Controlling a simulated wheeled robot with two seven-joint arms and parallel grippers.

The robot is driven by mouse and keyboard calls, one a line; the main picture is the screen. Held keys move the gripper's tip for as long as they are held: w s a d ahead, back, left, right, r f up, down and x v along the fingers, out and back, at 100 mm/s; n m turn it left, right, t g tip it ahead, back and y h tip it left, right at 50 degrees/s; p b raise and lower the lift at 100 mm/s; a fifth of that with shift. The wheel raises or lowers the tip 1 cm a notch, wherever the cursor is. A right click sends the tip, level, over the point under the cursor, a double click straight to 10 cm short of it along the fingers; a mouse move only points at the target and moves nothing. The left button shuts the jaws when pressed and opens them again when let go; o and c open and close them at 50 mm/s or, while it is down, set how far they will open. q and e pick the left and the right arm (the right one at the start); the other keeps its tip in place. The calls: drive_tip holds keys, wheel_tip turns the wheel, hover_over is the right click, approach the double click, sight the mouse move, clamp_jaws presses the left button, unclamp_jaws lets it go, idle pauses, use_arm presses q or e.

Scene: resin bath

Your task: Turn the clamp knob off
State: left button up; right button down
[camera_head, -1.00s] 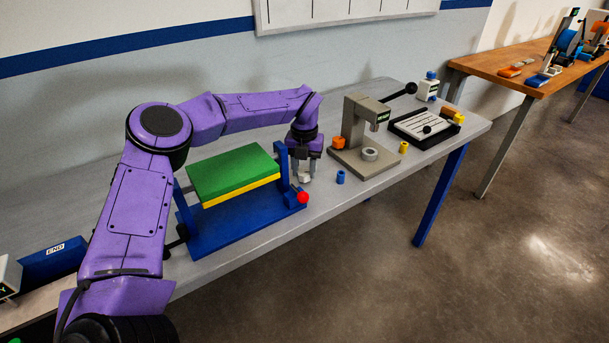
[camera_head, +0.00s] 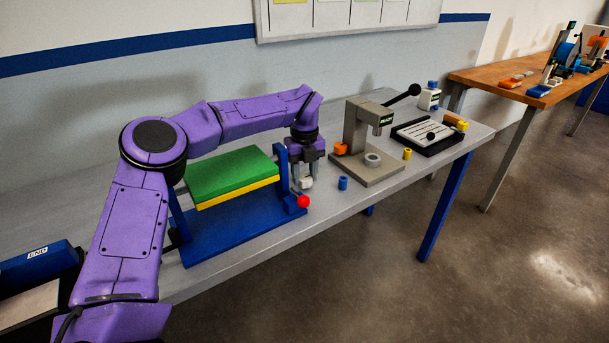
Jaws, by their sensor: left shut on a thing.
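The blue clamp fixture (camera_head: 235,236) stands on the grey bench, with a green block (camera_head: 230,171) over a yellow one (camera_head: 238,194) between its uprights. My left gripper (camera_head: 304,181) points down at the right end of the fixture. It is shut on a small whitish part (camera_head: 306,183), which looks like the clamp knob; the fingers hide some of it. A red ball (camera_head: 303,202) shows just below the gripper, on the fixture's front right corner. Whether the knob has turned cannot be told. My right gripper is not in view.
To the right on the bench (camera_head: 330,209) are a blue cylinder (camera_head: 343,183), a grey press (camera_head: 358,135) with a black lever, an orange block (camera_head: 340,148), a yellow cylinder (camera_head: 407,154) and a black tray (camera_head: 425,143). A blue END bin (camera_head: 38,263) is at far left.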

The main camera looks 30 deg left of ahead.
sight(304, 176)
use_arm(q)
drive_tip(key=shift+r, duration=0.15)
drive_tip(key=o, duration=1.1)
drive_tip(key=shift+c, duration=0.2)
wheel_tip(304, 176, up, 10)
drive_tip(key=shift+r, duration=0.2)
